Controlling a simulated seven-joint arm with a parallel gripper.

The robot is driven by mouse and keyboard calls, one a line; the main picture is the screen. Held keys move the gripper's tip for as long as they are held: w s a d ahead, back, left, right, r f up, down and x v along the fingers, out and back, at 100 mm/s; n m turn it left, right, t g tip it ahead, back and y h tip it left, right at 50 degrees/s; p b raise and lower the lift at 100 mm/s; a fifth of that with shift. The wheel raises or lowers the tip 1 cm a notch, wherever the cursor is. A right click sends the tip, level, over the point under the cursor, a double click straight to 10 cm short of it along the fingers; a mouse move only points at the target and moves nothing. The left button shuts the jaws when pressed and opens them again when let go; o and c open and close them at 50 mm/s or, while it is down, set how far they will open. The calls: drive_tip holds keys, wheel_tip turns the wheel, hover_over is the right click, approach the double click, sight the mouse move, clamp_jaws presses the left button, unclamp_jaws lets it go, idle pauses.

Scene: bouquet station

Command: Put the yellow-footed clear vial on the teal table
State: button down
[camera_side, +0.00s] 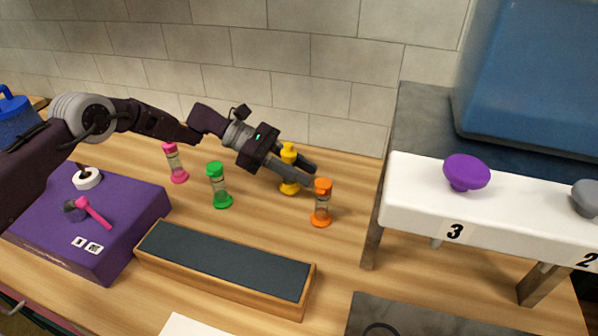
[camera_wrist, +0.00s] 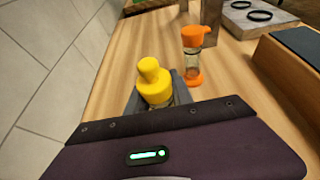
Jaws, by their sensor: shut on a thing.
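The yellow-footed clear vial (camera_side: 289,187) has a yellow knobbed top and stands about upright over the wooden counter. I cannot tell whether its foot touches the wood. My gripper (camera_side: 303,173) reaches in from the left, with its fingers shut around the vial's middle and hiding most of the clear body. In the wrist view the yellow top (camera_wrist: 154,82) shows between the fingers of my gripper (camera_wrist: 158,92); the foot is hidden there. No clearly teal table shows; a dark blue-grey panel in a wooden frame (camera_side: 225,262) lies at the front.
An orange vial (camera_side: 321,203) stands close to the right of my gripper. Green (camera_side: 219,186) and pink (camera_side: 175,163) vials stand to the left. A purple box (camera_side: 130,235) is at left. A white shelf (camera_side: 415,203) with a purple knob (camera_side: 466,172) is at right.

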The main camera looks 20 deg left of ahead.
drive_tip(key=shift+f, duration=0.3)
drive_tip(key=shift+f, duration=0.1)
drive_tip(key=c, duration=1.1)
unclamp_jaws()
drive_tip(key=shift+f, duration=0.1)
drive_tip(key=shift+r, duration=0.25)
drive_tip(key=v, duration=1.2)
drive_tip(key=shift+f, duration=0.1)
